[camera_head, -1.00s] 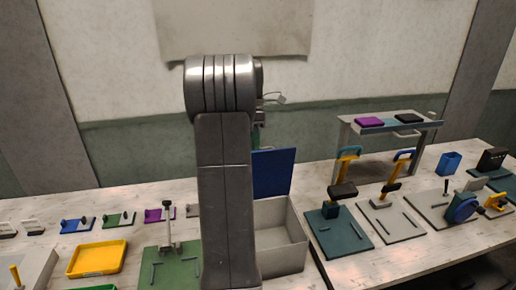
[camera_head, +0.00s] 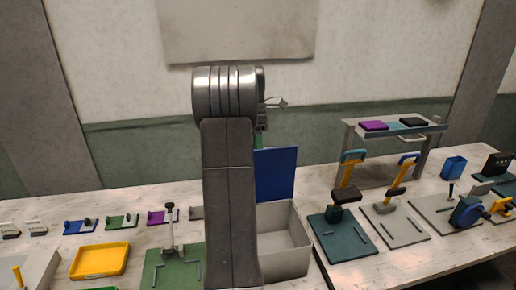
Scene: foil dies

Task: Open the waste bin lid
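The waste bin (camera_head: 284,262) is a light grey open box between the two work tables, right of my arm. Its blue lid (camera_head: 276,174) stands upright at the back edge, and the empty-looking inside shows. My arm hides the bin's left part. My gripper (camera_head: 276,103) is only partly visible behind my arm, above the lid and apart from it as far as I can see. Its fingers are too small and covered to tell their state.
A green press fixture (camera_head: 172,258) and a yellow tray (camera_head: 99,261) are on the left. Teal (camera_head: 345,236) and grey (camera_head: 396,225) lever fixtures stand close to the bin's right. A raised shelf (camera_head: 432,127) holds purple and black blocks. The wall above the bin is bare.

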